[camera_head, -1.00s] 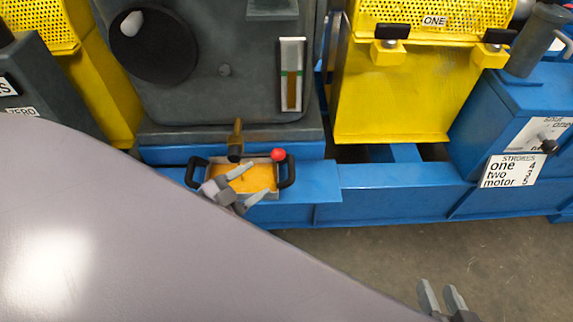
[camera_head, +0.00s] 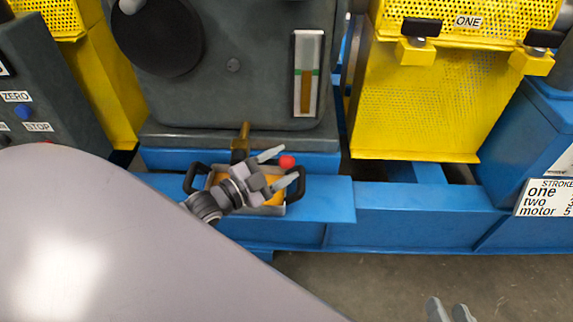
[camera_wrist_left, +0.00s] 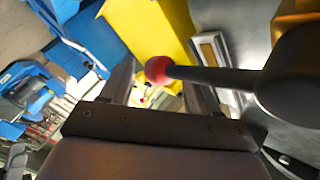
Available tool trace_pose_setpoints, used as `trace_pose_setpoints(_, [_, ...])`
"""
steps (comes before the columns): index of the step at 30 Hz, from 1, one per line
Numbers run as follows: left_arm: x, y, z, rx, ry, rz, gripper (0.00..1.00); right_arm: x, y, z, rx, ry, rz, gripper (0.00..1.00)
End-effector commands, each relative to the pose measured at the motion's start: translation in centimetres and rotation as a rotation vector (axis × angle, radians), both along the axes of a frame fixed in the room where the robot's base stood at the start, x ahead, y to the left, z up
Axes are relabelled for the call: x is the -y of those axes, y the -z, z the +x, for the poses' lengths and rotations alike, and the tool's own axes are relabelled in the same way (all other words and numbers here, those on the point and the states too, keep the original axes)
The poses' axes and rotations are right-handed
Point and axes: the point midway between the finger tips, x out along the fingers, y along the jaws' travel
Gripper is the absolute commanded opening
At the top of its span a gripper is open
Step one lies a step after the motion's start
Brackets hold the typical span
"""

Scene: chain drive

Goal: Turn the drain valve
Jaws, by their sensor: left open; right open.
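The drain valve is a brass spout (camera_head: 241,143) low on the grey housing, with a red ball knob (camera_head: 287,162) on its lever. In the left wrist view the red knob (camera_wrist_left: 157,70) sits on a dark lever (camera_wrist_left: 215,77) that runs right to a dark rounded body. My left gripper (camera_head: 279,167) is open, with its fingertips beside the red knob. In its wrist view, the knob appears between the two fingers (camera_wrist_left: 160,88); I cannot tell whether they touch it. My right gripper (camera_head: 450,309) is open and empty at the bottom edge, over the floor.
A tray (camera_head: 275,208) with black handles and orange-yellow contents sits on the blue base (camera_head: 405,207) under the left gripper. A yellow guard (camera_head: 415,110) stands to the right. A sight gauge (camera_head: 308,75) is above the valve. Bare floor lies in front.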

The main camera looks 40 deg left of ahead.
Motion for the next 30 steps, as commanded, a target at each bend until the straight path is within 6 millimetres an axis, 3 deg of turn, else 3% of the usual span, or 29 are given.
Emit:
trace_pose_setpoints(6, [0.5, 0.1, 1.5, 0.000, 0.000, -0.001, 0.61, -0.4, 0.2, 0.1, -0.002, -0.008, 0.026, 0.43])
trace_pose_setpoints(16, [0.6, 0.1, 1.7, -0.002, 0.000, -0.001, 0.61, -0.5, 0.2, 0.1, -0.004, -0.010, 0.032, 0.43])
trace_pose_setpoints(17, [0.6, 0.0, 1.7, -0.002, 0.000, -0.001, 0.54, -0.5, 0.1, 0.1, -0.004, -0.010, 0.032, 0.43])
trace_pose_setpoints(22, [0.5, 0.0, 1.7, -0.002, 0.000, -0.001, 0.00, -0.5, 0.1, 0.1, -0.003, -0.010, 0.033, 0.43])
trace_pose_setpoints(30, [0.5, -0.1, 1.6, 0.006, 0.000, -0.019, 0.00, -0.5, 0.0, 0.1, -0.001, -0.010, 0.031, 0.43])
